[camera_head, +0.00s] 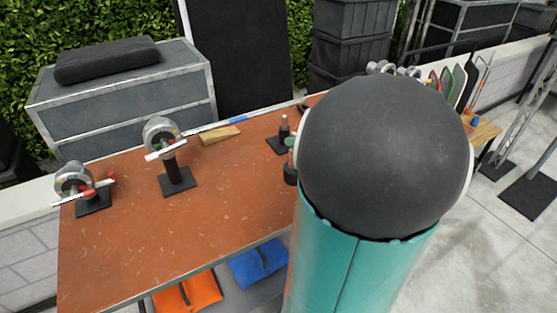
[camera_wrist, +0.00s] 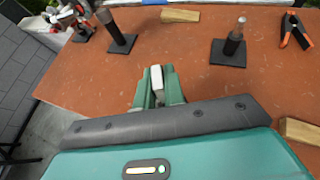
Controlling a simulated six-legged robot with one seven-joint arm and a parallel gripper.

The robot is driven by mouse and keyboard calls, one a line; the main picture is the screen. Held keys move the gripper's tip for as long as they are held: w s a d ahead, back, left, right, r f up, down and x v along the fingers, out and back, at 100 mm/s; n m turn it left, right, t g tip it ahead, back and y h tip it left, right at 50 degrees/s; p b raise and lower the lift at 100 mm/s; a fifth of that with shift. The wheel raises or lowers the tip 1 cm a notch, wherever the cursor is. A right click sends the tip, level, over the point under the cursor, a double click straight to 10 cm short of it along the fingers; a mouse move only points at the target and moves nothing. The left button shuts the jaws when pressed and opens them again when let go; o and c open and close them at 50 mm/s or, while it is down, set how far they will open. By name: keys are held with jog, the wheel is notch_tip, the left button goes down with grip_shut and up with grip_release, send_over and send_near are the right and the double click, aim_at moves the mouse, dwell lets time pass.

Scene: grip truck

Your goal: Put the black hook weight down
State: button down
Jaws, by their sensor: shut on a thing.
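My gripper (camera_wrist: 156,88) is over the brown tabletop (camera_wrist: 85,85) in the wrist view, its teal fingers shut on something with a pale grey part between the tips. In the head view, a dark rounded body, the black hook weight (camera_head: 290,176), shows just below a teal finger at the left edge of my arm. My arm hides most of it, and the wrist view does not show its body. I cannot tell whether the weight touches the table.
A bare spigot on a black base (camera_head: 283,140) stands close by. Two clamp stands (camera_head: 173,178) (camera_head: 93,203) are at left, near a wooden wedge (camera_head: 220,135). An orange-black spring clamp (camera_wrist: 296,32) and another wood block (camera_wrist: 300,132) lie at right. The front-left tabletop is clear.

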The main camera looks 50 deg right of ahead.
jog(key=w+a+f, duration=0.1)
jog(key=w+f, duration=0.3)
jog(key=f, duration=0.5)
jog(key=shift+w+a, duration=0.3)
jog(key=shift+a, duration=0.1)
jog(key=shift+f, duration=0.15)
jog(key=c, duration=1.5)
grip_release()
